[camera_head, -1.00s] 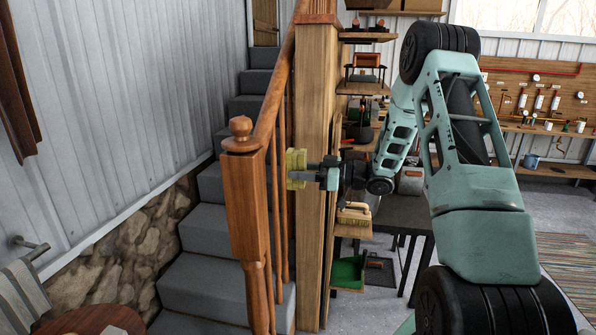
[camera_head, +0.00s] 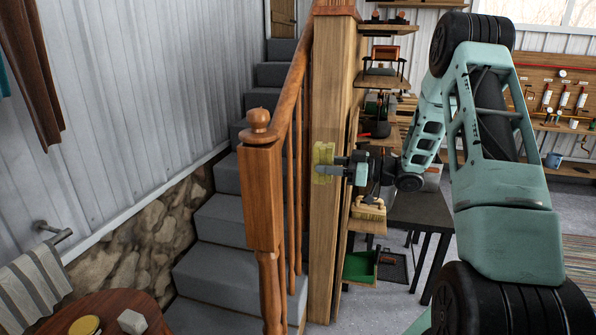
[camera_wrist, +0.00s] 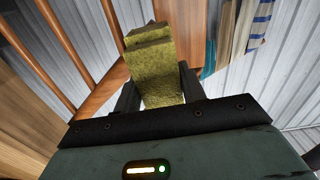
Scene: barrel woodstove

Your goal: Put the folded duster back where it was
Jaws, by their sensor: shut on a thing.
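The folded duster (camera_head: 323,162) is a yellow, fuzzy, thick piece. My gripper (camera_head: 338,168) is shut on it and holds it in the air in front of the wooden post beside the stairs. In the wrist view the duster (camera_wrist: 152,70) stands out between the two dark fingers of my gripper (camera_wrist: 157,92), with a fold at its far end. I cannot tell which spot the duster came from.
The wooden stair post (camera_head: 262,195) and handrail stand left of my gripper. Shelves (camera_head: 368,226) with a brush (camera_head: 369,209) and a green dustpan (camera_head: 360,267) are to the right. A round table (camera_head: 98,306) at the bottom left holds a yellow-lidded tin (camera_head: 85,325) and a pale block (camera_head: 131,321).

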